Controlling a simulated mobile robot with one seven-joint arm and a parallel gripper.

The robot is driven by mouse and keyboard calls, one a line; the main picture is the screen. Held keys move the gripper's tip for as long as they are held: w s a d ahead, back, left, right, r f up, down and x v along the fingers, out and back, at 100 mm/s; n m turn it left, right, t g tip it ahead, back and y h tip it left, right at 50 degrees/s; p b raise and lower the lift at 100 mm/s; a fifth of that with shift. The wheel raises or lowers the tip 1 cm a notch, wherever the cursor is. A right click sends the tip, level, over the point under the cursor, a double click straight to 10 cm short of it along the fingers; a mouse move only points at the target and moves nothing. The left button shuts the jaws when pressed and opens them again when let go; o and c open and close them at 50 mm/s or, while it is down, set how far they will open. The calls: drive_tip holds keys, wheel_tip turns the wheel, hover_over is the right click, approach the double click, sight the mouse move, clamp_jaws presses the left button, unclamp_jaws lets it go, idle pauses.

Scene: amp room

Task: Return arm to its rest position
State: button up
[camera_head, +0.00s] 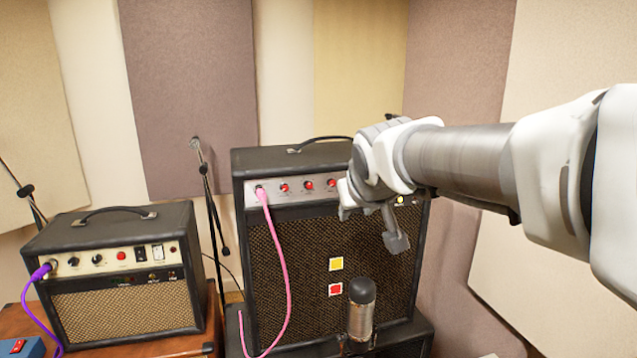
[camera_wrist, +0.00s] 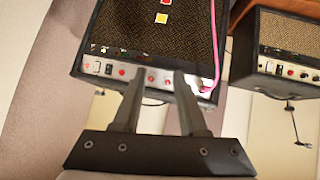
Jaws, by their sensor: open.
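My gripper (camera_head: 370,215) is in front of the upper right part of the large black amp (camera_head: 320,235) in the head view, and my arm hides part of its control panel. In the wrist view, which shows the amp upside down, the two fingers of my gripper (camera_wrist: 160,82) are apart with nothing between them. The amp's control panel (camera_wrist: 110,68), with red knobs and switches, lies beyond the fingertips. I cannot tell the exact gap between fingers and panel.
A pink cable (camera_head: 272,250) hangs from the large amp's left jack. A microphone (camera_head: 361,305) stands before its grille. A smaller amp (camera_head: 125,295) with a purple cable (camera_head: 38,275) sits on a wooden surface at left. Microphone stands (camera_head: 212,205) rise behind. Acoustic panels (camera_head: 190,90) line the wall.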

drive_tip(key=s+d+f+m+g, duration=0.1)
drive_tip(key=s+d+f, duration=0.1)
drive_tip(key=s, duration=0.6)
drive_tip(key=s+d+f+m+g+p, duration=0.1)
drive_tip(key=s+d+f, duration=0.2)
drive_tip(key=s, duration=0.5)
drive_tip(key=s+d+f+g, duration=0.2)
drive_tip(key=s+f, duration=0.2)
drive_tip(key=s, duration=0.5)
drive_tip(key=shift+d+f+m+h+p, duration=0.15)
drive_tip(key=shift+d+m+h+p, duration=0.15)
drive_tip(key=shift+d+m, duration=0.1)
